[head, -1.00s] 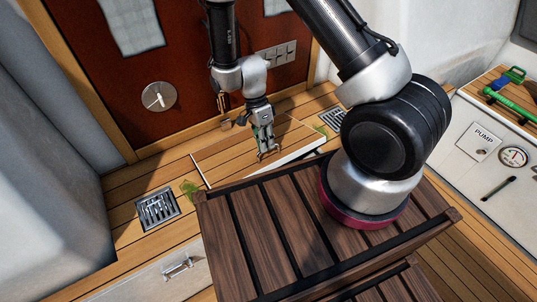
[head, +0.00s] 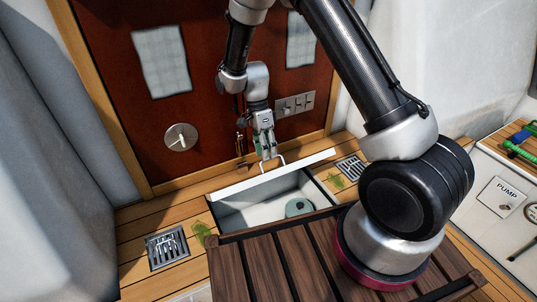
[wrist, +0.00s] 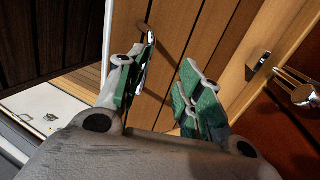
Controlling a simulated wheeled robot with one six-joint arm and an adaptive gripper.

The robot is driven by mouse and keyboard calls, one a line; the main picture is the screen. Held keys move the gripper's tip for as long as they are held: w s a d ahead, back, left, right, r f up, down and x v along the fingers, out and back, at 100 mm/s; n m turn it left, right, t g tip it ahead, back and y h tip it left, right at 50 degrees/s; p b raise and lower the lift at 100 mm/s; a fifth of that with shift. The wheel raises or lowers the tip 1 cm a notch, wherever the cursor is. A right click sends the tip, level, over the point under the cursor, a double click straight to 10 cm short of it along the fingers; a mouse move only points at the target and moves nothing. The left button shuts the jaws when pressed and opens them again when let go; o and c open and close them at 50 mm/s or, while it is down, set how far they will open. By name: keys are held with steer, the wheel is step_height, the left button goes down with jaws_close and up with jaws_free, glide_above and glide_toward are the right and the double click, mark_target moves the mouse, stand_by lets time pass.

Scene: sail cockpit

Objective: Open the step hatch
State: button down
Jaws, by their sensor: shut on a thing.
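The step hatch lid (head: 270,178) stands raised from the step, its pale edge slanting across the head view. Below it, a pale-walled compartment (head: 235,215) is open to view. My gripper (head: 265,152) is at the metal loop handle (head: 274,164) on the lid and is shut on it. In the wrist view, the green-padded fingers (wrist: 168,90) stand in front of the lid's wooden planks (wrist: 205,40). Part of the handle (wrist: 141,75) shows by the left finger; the exact contact is hard to see.
A round, pale green thing (head: 299,207) lies in the compartment. Grates (head: 167,248) (head: 352,166) flank the opening. A red-brown panel (head: 190,110) with a round dial (head: 181,137) and a switch plate (head: 294,104) rises behind. A dark slatted table (head: 290,265) stands in front.

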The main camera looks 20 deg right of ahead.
steer(key=shift+w+a+f, duration=0.1)
steer(key=shift+w+f, duration=0.05)
steer(key=shift+w, duration=0.3)
steer(key=c, duration=1.5)
jaws_free()
steer(key=shift+w+f, duration=0.1)
steer(key=shift+c, duration=0.3)
steer(key=v, duration=1.2)
steer(key=shift+s, duration=0.25)
